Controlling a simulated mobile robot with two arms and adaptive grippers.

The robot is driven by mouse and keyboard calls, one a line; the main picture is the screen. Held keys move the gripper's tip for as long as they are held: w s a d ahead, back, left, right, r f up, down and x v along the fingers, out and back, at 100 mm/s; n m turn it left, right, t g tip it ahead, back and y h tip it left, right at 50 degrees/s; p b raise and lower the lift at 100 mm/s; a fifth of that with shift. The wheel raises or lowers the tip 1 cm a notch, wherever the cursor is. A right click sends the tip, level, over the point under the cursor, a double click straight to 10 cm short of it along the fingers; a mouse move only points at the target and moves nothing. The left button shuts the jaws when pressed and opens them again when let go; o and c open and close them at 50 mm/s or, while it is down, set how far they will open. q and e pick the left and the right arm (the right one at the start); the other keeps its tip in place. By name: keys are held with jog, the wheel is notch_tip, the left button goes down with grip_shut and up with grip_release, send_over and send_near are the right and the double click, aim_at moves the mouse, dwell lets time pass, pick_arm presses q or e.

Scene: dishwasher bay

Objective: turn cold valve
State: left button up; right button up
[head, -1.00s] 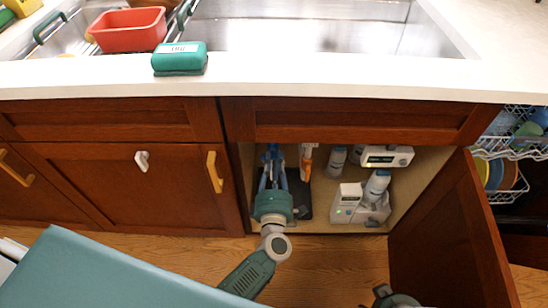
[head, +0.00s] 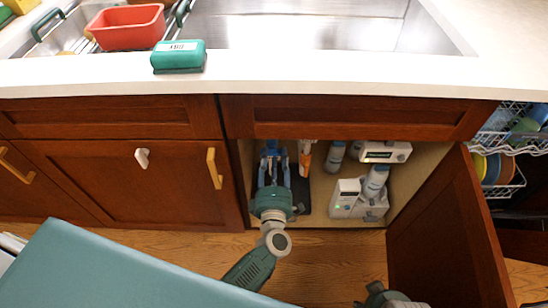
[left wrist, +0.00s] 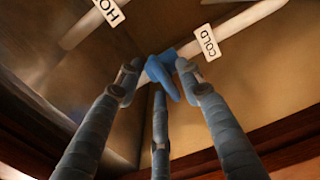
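The cold valve (left wrist: 163,72) is a blue handle on a pale pipe under the sink, seen close up in the left wrist view. A white COLD tag (left wrist: 207,42) hangs on the pipe to its right. My left gripper (left wrist: 158,80) is open, with its blue-grey fingers spread around the handle. I cannot tell whether any finger touches it. In the head view my left gripper (head: 273,163) reaches into the open cabinet at its left side; the valve is hidden there.
A HOT tag (left wrist: 108,12) marks another pipe. The open cabinet door (head: 445,235) bounds the right. The countertop (head: 330,78) lies above.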

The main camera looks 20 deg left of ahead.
pick_arm(q)
jog(key=shift+r, duration=0.1)
jog(key=v, duration=1.2)
